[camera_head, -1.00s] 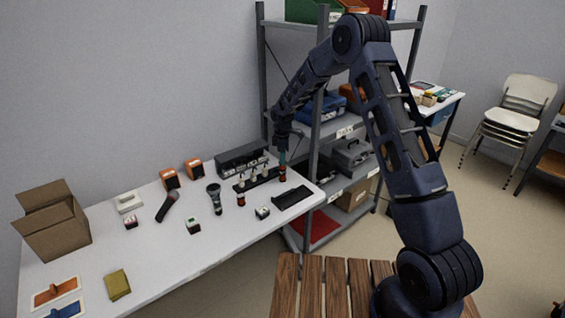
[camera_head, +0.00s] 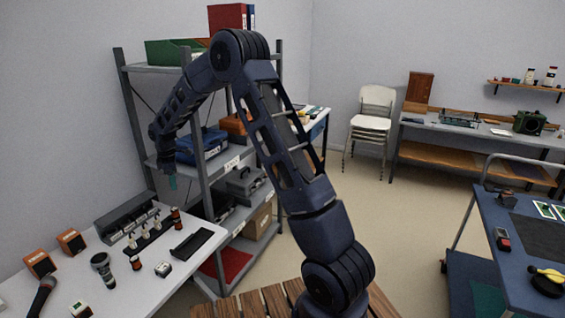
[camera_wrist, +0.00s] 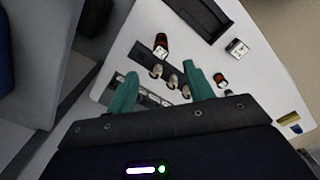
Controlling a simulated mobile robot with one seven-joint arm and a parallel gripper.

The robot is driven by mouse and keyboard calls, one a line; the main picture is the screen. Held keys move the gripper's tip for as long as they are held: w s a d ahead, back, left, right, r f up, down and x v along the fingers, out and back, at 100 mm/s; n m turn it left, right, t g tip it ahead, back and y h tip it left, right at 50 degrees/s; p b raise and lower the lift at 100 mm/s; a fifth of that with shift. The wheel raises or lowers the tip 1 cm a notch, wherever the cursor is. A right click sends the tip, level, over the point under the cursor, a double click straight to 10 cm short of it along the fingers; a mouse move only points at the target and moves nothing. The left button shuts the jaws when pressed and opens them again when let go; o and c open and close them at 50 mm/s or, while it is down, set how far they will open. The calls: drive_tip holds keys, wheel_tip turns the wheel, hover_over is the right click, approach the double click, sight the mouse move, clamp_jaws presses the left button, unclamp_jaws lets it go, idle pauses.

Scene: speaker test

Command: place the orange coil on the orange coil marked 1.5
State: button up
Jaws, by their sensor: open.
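A dark-and-orange coil piece (camera_head: 176,218) stands upright on the white table at the right end of a black strip. In the wrist view it shows a white label (camera_wrist: 161,43). It looks taller than the other one, and I cannot tell whether it is two stacked coils. A shorter orange-and-dark coil (camera_head: 135,262) stands nearer; it also shows in the wrist view (camera_wrist: 219,80). The marks are too small to read. My gripper (camera_head: 172,183) is open and empty above the taller piece, apart from it; its teal fingers (camera_wrist: 160,76) are spread in the wrist view.
The black strip (camera_head: 157,237) carries several small pale-topped parts. A black tray (camera_head: 192,243), a small white-topped block (camera_head: 164,270), a flashlight (camera_head: 103,270) and a grey organizer (camera_head: 125,221) are close by. A metal shelf (camera_head: 215,205) stands just right of the table.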

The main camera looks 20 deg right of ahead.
drive_tip(key=s+d+r+m+t, duration=0.1)
drive_tip(key=s+d+r+m, duration=0.2)
drive_tip(key=s+d+r, duration=0.35)
drive_tip(key=s+d+r+m, duration=0.3)
drive_tip(key=s+d+r, duration=0.1)
drive_tip(key=d+r, duration=0.5)
drive_tip(key=s+d+r+m+t, duration=0.1)
drive_tip(key=s+d+r+m, duration=0.2)
drive_tip(key=s+d+r, duration=0.45)
drive_tip(key=s+d+m+t, duration=0.1)
drive_tip(key=s+d+m, duration=0.4)
drive_tip(key=s, duration=0.5)
drive_tip(key=s+d+f+m+t, duration=0.1)
drive_tip(key=s+d+m, duration=0.4)
drive_tip(key=s+d, duration=0.5)
drive_tip(key=shift+s+d+f, duration=0.15)
drive_tip(key=shift+s+f, duration=0.15)
drive_tip(key=shift+s, duration=0.4)
